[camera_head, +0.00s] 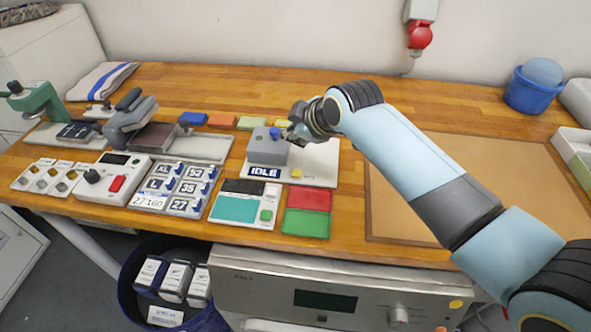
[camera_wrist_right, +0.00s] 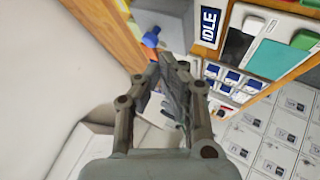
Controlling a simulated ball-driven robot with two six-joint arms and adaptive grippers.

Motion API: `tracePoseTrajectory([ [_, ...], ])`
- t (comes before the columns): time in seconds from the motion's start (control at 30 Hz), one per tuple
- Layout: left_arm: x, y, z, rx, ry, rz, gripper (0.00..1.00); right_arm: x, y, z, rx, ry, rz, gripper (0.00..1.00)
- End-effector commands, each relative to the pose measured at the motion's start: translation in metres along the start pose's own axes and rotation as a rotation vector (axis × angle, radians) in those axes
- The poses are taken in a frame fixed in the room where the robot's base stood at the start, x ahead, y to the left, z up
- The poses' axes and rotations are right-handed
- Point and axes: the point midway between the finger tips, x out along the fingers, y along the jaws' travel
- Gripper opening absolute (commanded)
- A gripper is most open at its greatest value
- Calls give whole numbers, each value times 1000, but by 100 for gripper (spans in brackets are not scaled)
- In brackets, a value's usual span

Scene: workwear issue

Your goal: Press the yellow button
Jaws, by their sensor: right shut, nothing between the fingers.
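The small yellow button (camera_head: 296,173) sits on the front of a white base plate (camera_head: 318,168), right of the sign reading IDLE (camera_head: 264,172). A grey block with a blue knob (camera_head: 275,133) stands on the same plate. My right gripper (camera_head: 293,134) is shut and empty, above the back of the plate near the knob, farther back than the button. In the right wrist view, the shut fingers (camera_wrist_right: 172,68) show beside the IDLE sign (camera_wrist_right: 208,24); I cannot make out the yellow button there. My left gripper is not in view.
Red and green pads (camera_head: 306,223) and a white box with a teal panel (camera_head: 236,208) lie in front. Coloured blocks (camera_head: 221,121) line the back. A brown mat (camera_head: 400,215) lies right, under my arm. A blue tub (camera_head: 530,92) stands at the back right.

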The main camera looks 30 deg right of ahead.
Motion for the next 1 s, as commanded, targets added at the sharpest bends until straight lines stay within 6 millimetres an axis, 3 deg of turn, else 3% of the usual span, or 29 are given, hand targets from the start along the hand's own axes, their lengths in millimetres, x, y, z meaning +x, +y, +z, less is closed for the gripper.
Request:
tracePoseTrajectory([
  [0.37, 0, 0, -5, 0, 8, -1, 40, 20, -16, 15, 2, -2, -2, 0],
  [0.6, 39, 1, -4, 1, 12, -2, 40, 48, -36, 36, 1, -1, 0, 0],
  [1.0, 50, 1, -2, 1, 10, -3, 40, 61, -45, 45, 1, 0, 0, 0],
])
